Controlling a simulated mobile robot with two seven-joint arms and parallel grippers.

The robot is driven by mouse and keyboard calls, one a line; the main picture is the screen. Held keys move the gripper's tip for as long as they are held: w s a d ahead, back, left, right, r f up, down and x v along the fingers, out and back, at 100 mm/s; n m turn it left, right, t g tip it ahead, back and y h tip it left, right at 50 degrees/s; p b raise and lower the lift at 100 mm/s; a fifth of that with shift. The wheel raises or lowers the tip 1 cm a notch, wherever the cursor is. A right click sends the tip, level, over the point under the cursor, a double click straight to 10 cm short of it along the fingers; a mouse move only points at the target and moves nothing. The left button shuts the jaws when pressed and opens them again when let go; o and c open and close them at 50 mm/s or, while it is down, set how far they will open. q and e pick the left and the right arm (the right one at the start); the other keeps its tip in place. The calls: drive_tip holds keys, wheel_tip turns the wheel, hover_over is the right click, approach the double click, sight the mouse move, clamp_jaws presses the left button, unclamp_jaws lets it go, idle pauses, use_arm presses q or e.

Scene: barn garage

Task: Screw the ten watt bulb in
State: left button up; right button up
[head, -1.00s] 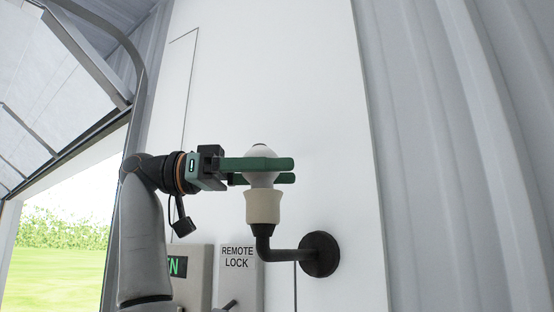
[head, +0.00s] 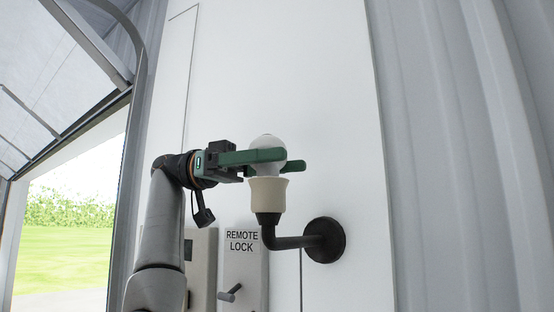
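The white bulb (head: 268,142) stands upright, with its lower end in the cream socket (head: 268,194). The socket sits on a black bent arm fixed to the white wall panel. My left gripper (head: 294,160) comes in from the left at bulb height. One green finger passes in front of the bulb and the other behind it. The front finger hides the bulb's middle, and I cannot tell whether both fingers press on the glass. The bulb's wattage mark and its thread are not visible. My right gripper is not in view.
The black round wall mount (head: 325,240) is right of the socket. Below my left gripper are a REMOTE LOCK box (head: 243,265) with a small lever and another grey box (head: 202,270). An open garage door is at left. The panel above the bulb is clear.

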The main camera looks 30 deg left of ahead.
use_arm(q)
drive_tip(key=shift+o, duration=1.3)
drive_tip(key=shift+w+f, duration=0.1)
drive_tip(key=shift+w, duration=0.05)
